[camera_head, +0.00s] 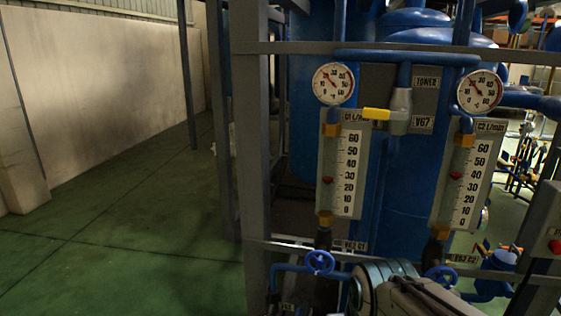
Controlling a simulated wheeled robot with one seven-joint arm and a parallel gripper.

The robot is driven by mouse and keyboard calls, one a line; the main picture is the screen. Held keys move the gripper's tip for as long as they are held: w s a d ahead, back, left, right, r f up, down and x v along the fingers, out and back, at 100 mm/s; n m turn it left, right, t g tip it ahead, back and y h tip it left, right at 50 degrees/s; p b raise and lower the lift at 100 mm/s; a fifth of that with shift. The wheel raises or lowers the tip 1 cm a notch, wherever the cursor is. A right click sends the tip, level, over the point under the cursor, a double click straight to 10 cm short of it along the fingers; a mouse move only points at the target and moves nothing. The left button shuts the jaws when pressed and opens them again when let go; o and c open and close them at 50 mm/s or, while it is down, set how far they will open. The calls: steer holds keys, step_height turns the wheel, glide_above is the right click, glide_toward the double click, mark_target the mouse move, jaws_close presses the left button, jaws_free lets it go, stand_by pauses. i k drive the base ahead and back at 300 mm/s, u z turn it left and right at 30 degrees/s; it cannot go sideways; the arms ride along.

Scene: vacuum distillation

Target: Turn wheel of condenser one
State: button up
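The blue handwheel of condenser one (320,262) sits low on the frame, below the flow meter marked C1 L/min (347,170). A label ending in C1 (355,246) is just right of it. The wheel appears unobstructed, and its turned position cannot be told. A second blue handwheel (440,275) is below the C2 L/min meter (470,178), partly hidden by my arm. Both meters show a red float mark near the 30 line. My arm shows at the bottom centre, between and in front of the two wheels. My gripper cannot be made out in this view.
A grey metal frame (252,170) stands left of the meters, with blue tanks (405,190) behind. A grey panel with a red button (555,247) is at right. Green floor (130,260) at left is clear.

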mark_target(320, 262)
steer(key=k, duration=0.5)
steer(key=z, duration=1.5)
steer(key=i, duration=0.85)
steer(key=u, duration=1.05)
